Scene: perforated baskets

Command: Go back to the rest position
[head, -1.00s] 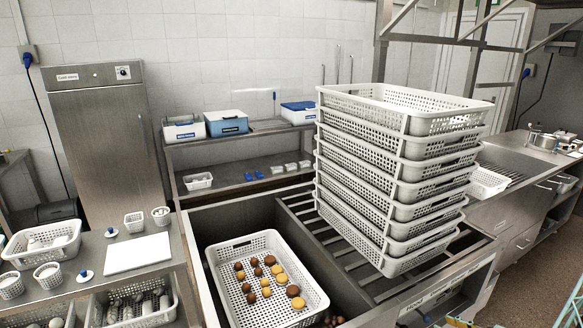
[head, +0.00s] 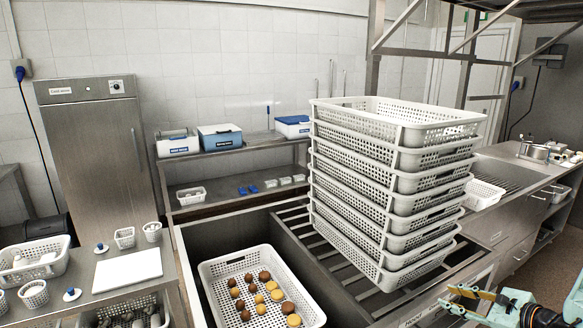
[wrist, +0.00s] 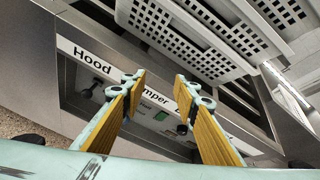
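My gripper (head: 462,294) shows at the lower right of the head view, in front of the steel counter and to the right of the basket stack. In the wrist view its two yellow-padded fingers (wrist: 160,84) are spread apart with nothing between them. A panel lettered "Hood" (wrist: 88,58) lies beyond the fingers, partly hidden by them. The tall stack of white perforated baskets (head: 392,190) stands on the slatted rack; its lower part also shows in the wrist view (wrist: 185,30), above and clear of the fingers.
A white basket (head: 215,285) with brown and yellow round items sits in the sink well at lower middle. A left counter holds a white board (head: 128,268) and small baskets. A steel cabinet (head: 95,165) stands at back left. Floor shows at far right.

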